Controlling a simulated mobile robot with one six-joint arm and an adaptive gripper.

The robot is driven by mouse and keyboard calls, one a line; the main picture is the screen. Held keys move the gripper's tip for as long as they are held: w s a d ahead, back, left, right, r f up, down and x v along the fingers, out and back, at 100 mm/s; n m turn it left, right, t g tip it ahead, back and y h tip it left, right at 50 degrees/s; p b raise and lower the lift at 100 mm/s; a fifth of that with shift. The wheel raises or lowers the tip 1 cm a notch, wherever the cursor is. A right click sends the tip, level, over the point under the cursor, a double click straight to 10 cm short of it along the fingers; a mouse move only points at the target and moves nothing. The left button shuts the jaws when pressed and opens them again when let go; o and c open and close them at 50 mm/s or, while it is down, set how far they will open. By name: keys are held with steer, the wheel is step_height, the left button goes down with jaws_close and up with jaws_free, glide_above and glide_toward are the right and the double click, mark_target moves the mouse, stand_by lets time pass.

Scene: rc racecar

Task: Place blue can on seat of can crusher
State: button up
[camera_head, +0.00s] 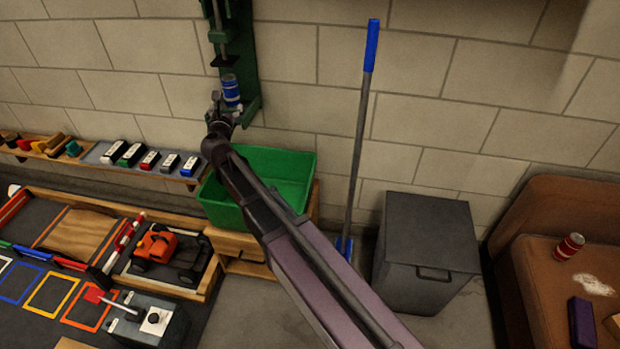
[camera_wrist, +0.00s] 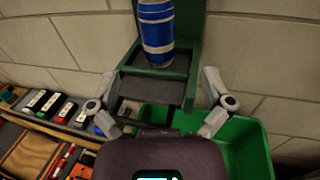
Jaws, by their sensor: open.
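The blue can (camera_head: 231,90) with silver bands stands upright on the seat of the green can crusher (camera_head: 246,52), which is mounted on the wall. In the wrist view the blue can (camera_wrist: 156,30) is near the top, its upper end cut off, with its base on the dark seat (camera_wrist: 155,86) of the crusher. My gripper (camera_head: 216,106) is just in front of the crusher, beside the can in the head view. In the wrist view my gripper (camera_wrist: 160,82) has its fingers wide apart with nothing between them, and the can is beyond them.
A green bin (camera_head: 290,172) sits below the crusher. A shelf (camera_head: 110,160) with several small blocks is at the left. A blue-handled pole (camera_head: 365,100) leans on the wall near a dark grey box (camera_head: 425,250). A red can (camera_head: 570,245) is on the brown seat (camera_head: 540,270).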

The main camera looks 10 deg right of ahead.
steer(key=s+d+f+m+g+h, duration=0.2)
steer(key=s+d+f+m+g, duration=0.1)
steer(key=d+m, duration=0.35)
steer(key=s+d+f+m+g+h, duration=0.1)
steer(key=s+d+f+m+g, duration=0.25)
steer(key=d+m, duration=0.35)
steer(key=s+d+f+m+g+h, duration=0.25)
steer(key=d+m, duration=0.25)
steer(key=d, duration=0.4)
steer(key=s+d+f+m+g+y, duration=0.2)
steer(key=s+f+m+g+y, duration=0.1)
steer(key=s+m, duration=0.5)
steer(key=s+d+f+m+g+y, duration=0.3)
steer(key=s+f+m+g, duration=0.3)
steer(key=s, duration=0.6)
steer(key=shift+s+d+f+m+y, duration=0.25)
steer(key=shift+m+y, duration=0.4)
steer(key=shift+m, duration=0.4)
